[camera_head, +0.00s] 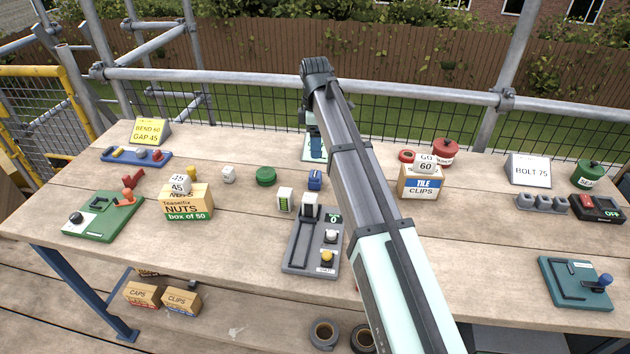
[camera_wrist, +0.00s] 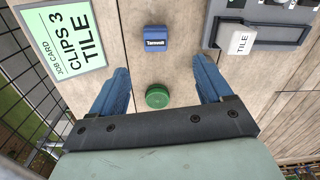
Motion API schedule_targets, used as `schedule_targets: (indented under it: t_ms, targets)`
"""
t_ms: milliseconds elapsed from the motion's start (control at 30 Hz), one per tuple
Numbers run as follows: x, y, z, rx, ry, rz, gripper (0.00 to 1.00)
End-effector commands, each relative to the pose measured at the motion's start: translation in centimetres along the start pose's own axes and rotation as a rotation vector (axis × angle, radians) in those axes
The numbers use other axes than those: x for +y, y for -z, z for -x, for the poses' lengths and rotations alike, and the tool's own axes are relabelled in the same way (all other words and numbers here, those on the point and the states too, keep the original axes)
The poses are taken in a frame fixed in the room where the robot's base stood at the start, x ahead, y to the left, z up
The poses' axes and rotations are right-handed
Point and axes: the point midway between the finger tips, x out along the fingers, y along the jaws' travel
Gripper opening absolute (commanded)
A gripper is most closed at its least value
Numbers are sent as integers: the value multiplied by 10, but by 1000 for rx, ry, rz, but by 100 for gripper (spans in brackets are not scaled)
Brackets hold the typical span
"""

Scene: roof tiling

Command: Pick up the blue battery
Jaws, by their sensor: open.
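The battery is apart from both fingers. In the head view my arm reaches over the table and largely hides the gripper.
A green round object (camera_wrist: 157,96) shows between my fingers in the wrist view. A green job card (camera_wrist: 66,38) is at the left there.

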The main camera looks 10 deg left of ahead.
Motion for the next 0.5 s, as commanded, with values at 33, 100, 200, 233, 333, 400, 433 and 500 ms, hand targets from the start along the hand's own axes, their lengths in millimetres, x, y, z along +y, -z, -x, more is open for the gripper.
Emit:
schedule_targets:
  t_ms: [33, 100, 200, 233, 333, 400, 433, 500]
  targets:
    - [2, 1, 0, 2, -9, -37, 79]
    - [4, 1, 0, 5, -17, -87, 79]
    - [5, 1, 0, 8, -25, -141, 79]
    - [5, 1, 0, 9, -26, -154, 79]
    - [5, 1, -6, 9, -25, -174, 79]
    - [5, 1, -15, 8, -24, -176, 79]
    - [5, 1, -20, 8, -23, -176, 79]
    - [5, 1, -32, 8, -23, -175, 79]
